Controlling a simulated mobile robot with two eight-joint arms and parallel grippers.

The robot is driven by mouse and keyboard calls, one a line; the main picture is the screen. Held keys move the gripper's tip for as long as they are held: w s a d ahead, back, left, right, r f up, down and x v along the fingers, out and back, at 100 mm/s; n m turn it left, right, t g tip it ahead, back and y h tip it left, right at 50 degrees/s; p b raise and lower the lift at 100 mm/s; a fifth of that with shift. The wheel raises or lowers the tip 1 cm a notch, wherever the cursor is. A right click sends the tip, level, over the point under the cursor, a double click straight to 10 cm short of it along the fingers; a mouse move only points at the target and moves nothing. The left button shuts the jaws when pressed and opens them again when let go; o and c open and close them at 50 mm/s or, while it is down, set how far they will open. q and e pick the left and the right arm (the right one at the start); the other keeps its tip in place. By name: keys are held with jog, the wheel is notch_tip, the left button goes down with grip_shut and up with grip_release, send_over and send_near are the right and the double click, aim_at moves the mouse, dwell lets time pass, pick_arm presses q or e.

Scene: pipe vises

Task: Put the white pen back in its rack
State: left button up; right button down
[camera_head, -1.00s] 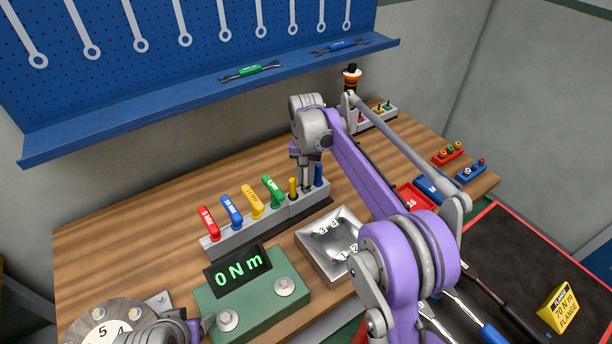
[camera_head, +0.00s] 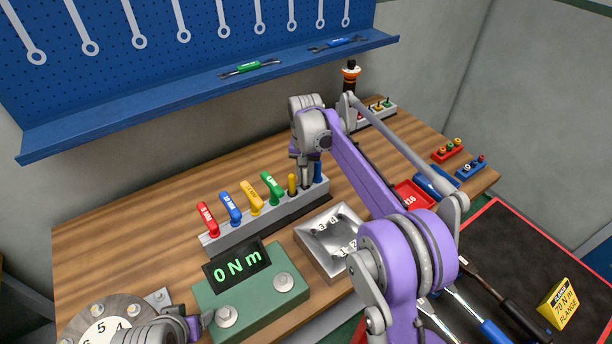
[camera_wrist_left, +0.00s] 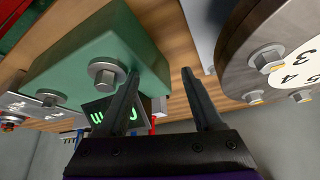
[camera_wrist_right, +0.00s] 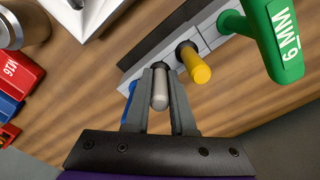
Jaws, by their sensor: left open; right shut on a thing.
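The white pen (camera_wrist_right: 160,92) is between the fingers of my right gripper (camera_wrist_right: 160,74), which is shut on it. The pen is in line with the row of the grey pen rack (camera_wrist_right: 134,84), its far end at the rack; I cannot tell how deep it sits. The yellow pen (camera_wrist_right: 194,64) stands in the rack on one side. A blue pen (camera_wrist_right: 128,104) is on the other side, partly hidden by a finger. In the head view the right gripper (camera_head: 305,181) is over the rack's right part. My left gripper (camera_wrist_left: 160,74) is open and empty near the green torque tester (camera_wrist_left: 105,50).
Coloured hex keys (camera_head: 240,204) stand in a holder left of the pens. Red and blue bins (camera_head: 413,197) lie right. The blue shelf (camera_head: 200,100) overhangs the bench's back.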

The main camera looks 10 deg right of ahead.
pick_arm(q)
jog(key=shift+s+f, duration=0.6)
jog(key=shift+f, duration=0.2)
pick_arm(e)
jog(key=shift+s+d+f, duration=0.1)
jog(key=shift+s+f, duration=0.15)
jog(key=shift+f, duration=0.4)
jog(key=c, duration=0.7)
grip_release()
jog(key=shift+r, duration=0.1)
pick_arm(q)
jog(key=shift+w+r, duration=0.15)
jog(key=shift+r, duration=0.2)
pick_arm(e)
jog(key=shift+w+r, duration=0.1)
jog(key=shift+r, duration=0.4)
notch_tip(320, 180, up, 7)
jog(key=p, duration=0.3)
jog(key=shift+r, duration=0.2)
pick_arm(q)
jog(key=r, duration=0.1)
jog(key=w+a+r, duration=0.1)
jog(key=r, duration=0.1)
jog(key=w+r, duration=0.1)
jog(key=shift+w+a+r, duration=0.1)
jog(key=shift+a+r, duration=0.05)
jog(key=shift+r, duration=0.1)
pick_arm(e)
jog(key=shift+f, duration=0.1)
jog(key=shift+s, duration=0.2)
